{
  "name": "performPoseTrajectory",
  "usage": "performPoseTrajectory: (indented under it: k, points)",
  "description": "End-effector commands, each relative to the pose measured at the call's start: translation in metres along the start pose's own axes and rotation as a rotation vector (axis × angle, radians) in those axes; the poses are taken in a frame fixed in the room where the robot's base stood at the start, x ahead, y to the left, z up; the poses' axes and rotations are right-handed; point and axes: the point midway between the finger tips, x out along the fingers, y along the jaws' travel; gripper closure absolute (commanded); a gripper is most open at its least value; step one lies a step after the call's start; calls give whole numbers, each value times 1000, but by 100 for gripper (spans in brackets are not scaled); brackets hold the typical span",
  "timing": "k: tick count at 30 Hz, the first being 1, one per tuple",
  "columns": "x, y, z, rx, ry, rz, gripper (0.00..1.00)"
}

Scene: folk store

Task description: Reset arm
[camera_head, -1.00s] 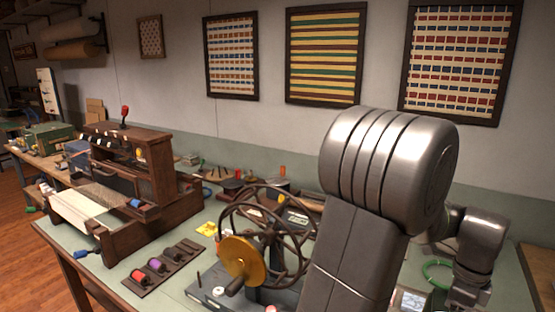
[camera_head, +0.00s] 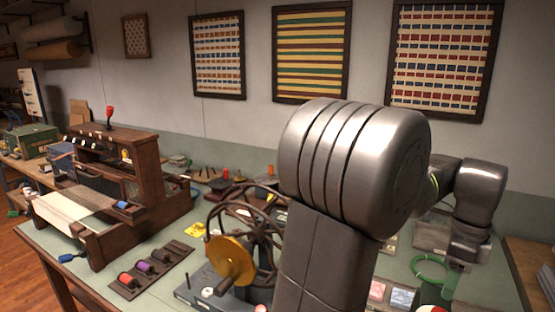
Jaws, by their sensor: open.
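My metal arm fills the middle and right of the view, its large elbow housing in front of the table and wall. Its far part bends down at the right over the tabletop. My gripper's fingertips cannot be made out at the lower right, and I see nothing held. The table (camera_head: 205,262) under the arm has a pale green top.
A wooden loom (camera_head: 110,180) stands at the left, with a rack of coloured spools (camera_head: 150,268) before it. A spoked wheel device with a yellow disc (camera_head: 230,262) is close left of my arm. A green ring (camera_head: 430,268) lies at the right.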

Motion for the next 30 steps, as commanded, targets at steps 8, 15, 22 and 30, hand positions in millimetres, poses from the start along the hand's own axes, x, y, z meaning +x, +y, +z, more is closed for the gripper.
performPoseTrajectory:
  k: [8, 15, 22, 30]
  points:
    - [57, 1, 0, 0, 0, 4, 45]
    - [89, 0, 0, -65, 3, -2, 45]
    - [89, 0, 0, -264, 12, -1, 45]
    - [88, 0, 0, -496, 23, -1, 45]
